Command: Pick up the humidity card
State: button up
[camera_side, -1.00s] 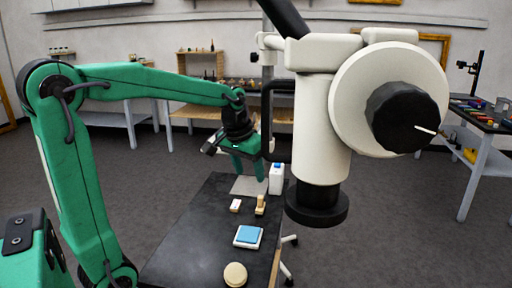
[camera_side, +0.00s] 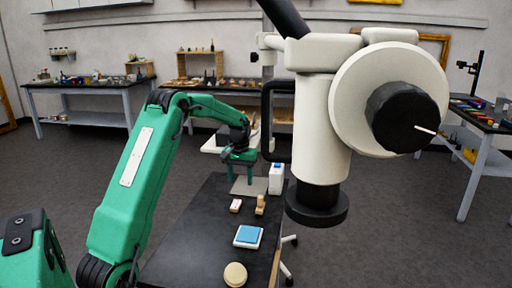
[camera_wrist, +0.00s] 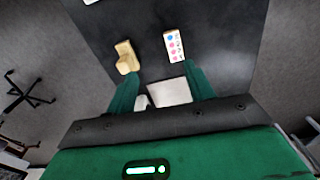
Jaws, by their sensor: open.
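The humidity card (camera_wrist: 174,46) is a small white piece with blue and pink dots in the wrist view. It lies on the dark table just beyond the tip of my right-hand finger. In the side view the card (camera_side: 235,205) is a small white piece with a reddish mark, left of a wooden piece. My gripper (camera_wrist: 162,78) is open and empty, with its green fingers well apart. In the side view my gripper (camera_side: 240,175) is over the far end of the table, behind the card and apart from it.
The wooden piece (camera_side: 260,205) stands close to the card's right. A white box (camera_side: 276,179) stands at the far right edge, by a pale sheet (camera_side: 248,186). A blue pad (camera_side: 248,236) and a beige round piece (camera_side: 235,274) lie nearer. A large microscope-like instrument (camera_side: 322,130) looms at right.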

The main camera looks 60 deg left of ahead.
aim_at(236, 203)
jog(key=shift+n, duration=0.3)
jog(key=a+f, duration=0.3)
jog(key=shift+s+a+f, duration=0.1)
jog(key=shift+a+f, duration=0.1)
jog(key=shift+f, duration=1.4)
jog(key=shift+f, duration=0.1)
jog(key=shift+f, duration=2.55)
jog(key=c, duration=1)
jog(key=shift+c, duration=0.2)
jog(key=shift+r, duration=0.1)
